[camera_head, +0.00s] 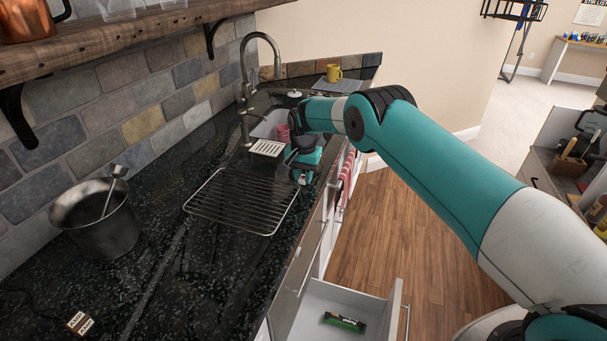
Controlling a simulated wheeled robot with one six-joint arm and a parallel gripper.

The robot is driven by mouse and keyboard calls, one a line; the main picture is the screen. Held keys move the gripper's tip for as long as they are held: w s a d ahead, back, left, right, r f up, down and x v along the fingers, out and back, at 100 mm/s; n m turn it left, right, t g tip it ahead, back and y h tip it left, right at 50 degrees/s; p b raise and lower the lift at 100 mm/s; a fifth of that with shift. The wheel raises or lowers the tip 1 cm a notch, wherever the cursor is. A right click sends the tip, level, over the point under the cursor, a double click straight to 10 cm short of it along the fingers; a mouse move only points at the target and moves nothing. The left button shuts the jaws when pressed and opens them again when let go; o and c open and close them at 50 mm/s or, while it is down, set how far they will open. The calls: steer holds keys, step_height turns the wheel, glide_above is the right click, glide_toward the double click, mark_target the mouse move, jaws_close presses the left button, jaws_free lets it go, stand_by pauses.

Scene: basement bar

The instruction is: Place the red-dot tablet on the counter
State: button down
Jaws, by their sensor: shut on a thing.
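My gripper (303,177) points down at the front edge of the dark speckled counter (190,262), just right of the wire rack and in front of the sink. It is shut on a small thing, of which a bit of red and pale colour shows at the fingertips. This fits the red-dot tablet (303,178), but it is too small and too covered by the fingers to make out its shape. I cannot tell whether it touches the counter.
A wire rack (243,203) lies left of my gripper. The sink (268,126) holds a pink cup (283,133); a slotted white dish (266,148) is near. A metal bucket (105,220) stands left. An open drawer (318,300) holds a green-black packet (344,322).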

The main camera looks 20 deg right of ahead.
mark_target(303, 178)
steer(key=shift+f, duration=0.1)
steer(key=c, duration=0.9)
jaws_free()
steer(key=shift+c, duration=0.2)
step_height(303, 178, up, 12)
steer(key=b, duration=0.3)
steer(key=s+a+r+n, duration=0.3)
steer(key=s+r+n, duration=0.1)
steer(key=s+r, duration=0.55)
steer(key=s+a+r+n+y, duration=0.1)
steer(key=s+n, duration=0.4)
steer(key=s, duration=1.3)
steer(key=s+a+r+n+y, duration=0.1)
steer(key=s+r+n+y, duration=0.2)
steer(key=s, duration=1.5)
steer(key=shift+a+n, duration=0.25)
steer(key=shift+n, duration=0.95)
